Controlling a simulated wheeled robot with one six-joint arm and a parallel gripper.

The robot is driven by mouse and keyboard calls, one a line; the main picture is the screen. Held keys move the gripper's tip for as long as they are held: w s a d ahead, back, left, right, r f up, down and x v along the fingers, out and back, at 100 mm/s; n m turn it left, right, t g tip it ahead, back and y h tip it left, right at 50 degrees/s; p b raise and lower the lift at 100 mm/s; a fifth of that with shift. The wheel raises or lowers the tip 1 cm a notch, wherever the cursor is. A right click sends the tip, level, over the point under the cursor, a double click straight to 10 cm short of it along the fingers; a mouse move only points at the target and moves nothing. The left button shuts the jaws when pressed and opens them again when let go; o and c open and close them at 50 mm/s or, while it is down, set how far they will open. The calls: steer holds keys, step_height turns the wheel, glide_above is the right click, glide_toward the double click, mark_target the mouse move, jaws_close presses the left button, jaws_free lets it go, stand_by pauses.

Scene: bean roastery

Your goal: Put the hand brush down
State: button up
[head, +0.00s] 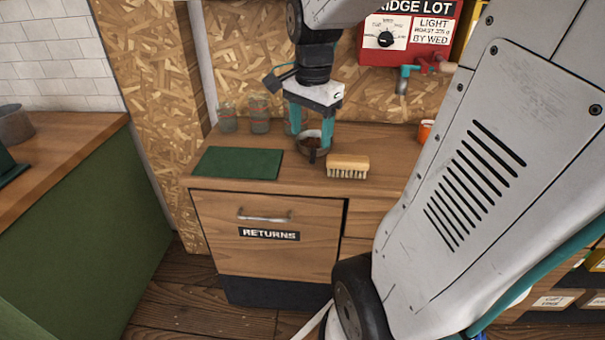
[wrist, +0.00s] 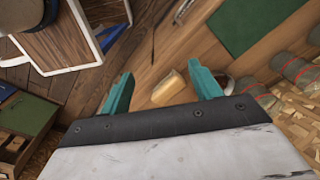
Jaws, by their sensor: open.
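The hand brush (head: 348,162) has a pale wooden block and light bristles. It rests bristles down on the wooden counter (head: 370,140), right of the green mat and apart from it. In the wrist view the brush (wrist: 168,89) shows between the two fingers, beyond them. My gripper (head: 312,132) has teal fingers, spread apart, with nothing held between them. It is above the counter, to the left of the brush in the head view and clear of it. The fingers also show in the wrist view (wrist: 160,70).
A dark cup with brown contents (head: 311,143) stands by my fingertips. A green mat (head: 238,163) lies left on the counter, with glass jars (head: 260,113) behind. A red machine (head: 408,40) hangs on the back wall. Below is a drawer labelled RETURNS (head: 265,220).

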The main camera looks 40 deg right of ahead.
steer(key=s+a+r+n, duration=0.1)
steer(key=s+a+n, duration=1)
steer(key=a+n, duration=0.4)
steer(key=shift+s+a+n+t, duration=0.15)
steer(key=shift+s+n+t, duration=0.2)
steer(key=shift+n, duration=0.75)
steer(key=shift+o, duration=0.5)
